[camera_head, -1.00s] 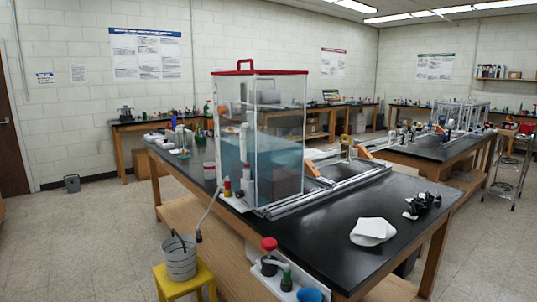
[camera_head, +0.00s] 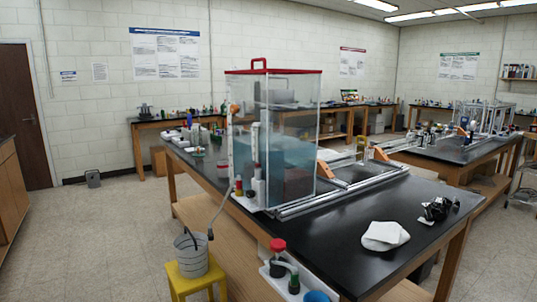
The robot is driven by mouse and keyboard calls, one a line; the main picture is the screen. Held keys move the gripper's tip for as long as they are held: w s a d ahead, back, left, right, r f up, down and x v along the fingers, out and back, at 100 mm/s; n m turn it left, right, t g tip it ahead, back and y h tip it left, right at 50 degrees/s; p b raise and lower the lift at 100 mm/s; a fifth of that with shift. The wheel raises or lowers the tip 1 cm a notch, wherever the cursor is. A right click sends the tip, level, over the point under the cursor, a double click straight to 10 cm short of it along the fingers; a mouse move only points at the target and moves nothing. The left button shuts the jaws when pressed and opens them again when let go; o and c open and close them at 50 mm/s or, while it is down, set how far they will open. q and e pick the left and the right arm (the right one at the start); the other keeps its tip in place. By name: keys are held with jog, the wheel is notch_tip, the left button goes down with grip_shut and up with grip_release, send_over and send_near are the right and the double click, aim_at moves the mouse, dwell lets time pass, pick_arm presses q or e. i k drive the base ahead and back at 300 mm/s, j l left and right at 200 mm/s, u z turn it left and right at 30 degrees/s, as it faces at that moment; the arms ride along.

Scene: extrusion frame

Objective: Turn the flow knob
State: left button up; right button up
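A red round knob (camera_head: 278,245) tops an upright fitting at the near side of the bench, low in the view. Smaller fittings with red parts (camera_head: 257,171) stand at the front corner of the clear water tank (camera_head: 301,125), which has a red-edged lid. I cannot tell for sure which of these is the flow knob. Neither of my grippers is in view, and nothing is touching the red knob.
A grey bucket (camera_head: 191,254) stands on a yellow stool (camera_head: 181,288) with a hose above it. A crumpled white cloth (camera_head: 385,235) and a small black object (camera_head: 438,208) lie on the black benchtop (camera_head: 345,258).

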aim_at(251, 194)
jog(key=i+j, duration=0.15)
jog(key=j, duration=0.15)
jog(key=i+j+z, duration=0.15)
jog(key=j, duration=0.15)
jog(key=i+j, duration=0.1)
jog(key=j, duration=0.2)
jog(key=i+j+z, duration=0.1)
jog(key=j, duration=0.25)
jog(key=i, duration=0.05)
